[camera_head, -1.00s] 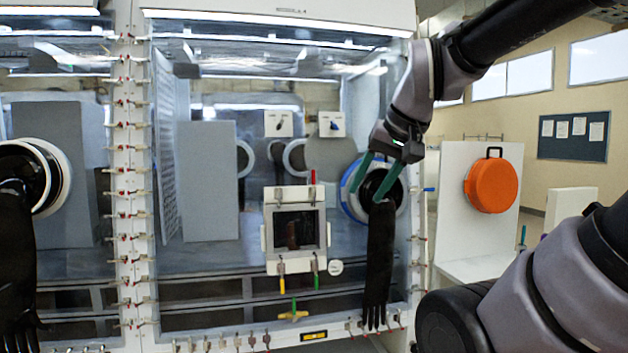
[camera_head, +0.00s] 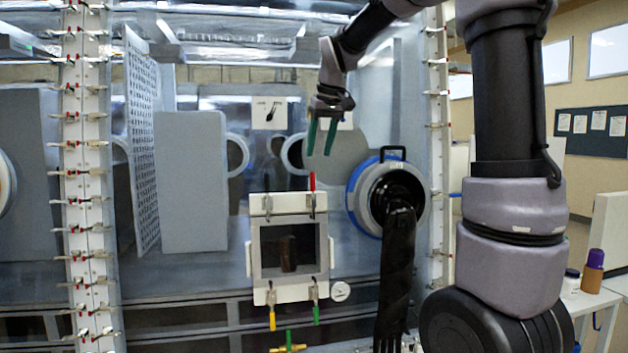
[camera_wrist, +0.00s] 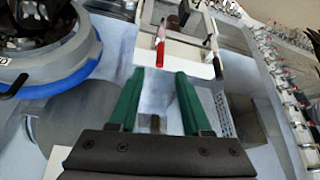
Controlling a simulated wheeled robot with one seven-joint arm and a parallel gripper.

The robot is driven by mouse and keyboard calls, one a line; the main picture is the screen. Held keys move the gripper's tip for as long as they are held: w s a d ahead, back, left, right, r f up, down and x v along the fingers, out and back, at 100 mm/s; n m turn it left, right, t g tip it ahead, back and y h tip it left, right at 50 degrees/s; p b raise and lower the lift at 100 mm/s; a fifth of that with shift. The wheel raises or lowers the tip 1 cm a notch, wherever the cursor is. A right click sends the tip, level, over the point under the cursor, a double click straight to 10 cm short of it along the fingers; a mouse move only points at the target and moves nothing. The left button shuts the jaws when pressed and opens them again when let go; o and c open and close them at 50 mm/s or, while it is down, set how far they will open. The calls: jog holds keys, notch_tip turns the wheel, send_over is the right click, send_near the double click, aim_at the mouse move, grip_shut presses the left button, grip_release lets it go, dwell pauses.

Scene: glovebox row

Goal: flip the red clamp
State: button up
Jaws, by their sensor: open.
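The red clamp (camera_head: 312,182) is at the top right of the small framed door (camera_head: 256,245) on the glovebox front, its red handle standing upright. My gripper (camera_head: 318,152) is open and empty, its green fingers pointing down just above the red handle in the head view. In the wrist view, the red clamp (camera_wrist: 161,48) lies straight ahead, beyond and between the open fingertips (camera_wrist: 160,72). The handle appears apart from both fingers.
A yellow-handled clamp (camera_head: 272,319) and a green-handled clamp (camera_head: 316,314) hang at the door's lower edge. A blue-ringed glove port (camera_head: 356,200) with a black glove (camera_head: 397,270) is at the right. Clamp-lined posts (camera_head: 84,200) flank the panel.

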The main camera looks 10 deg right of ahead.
aim_at(314, 176)
jog(key=x, duration=1)
jog(key=shift+w+f, duration=0.1)
jog(key=shift+f, duration=0.15)
grip_shut()
dwell(1.0)
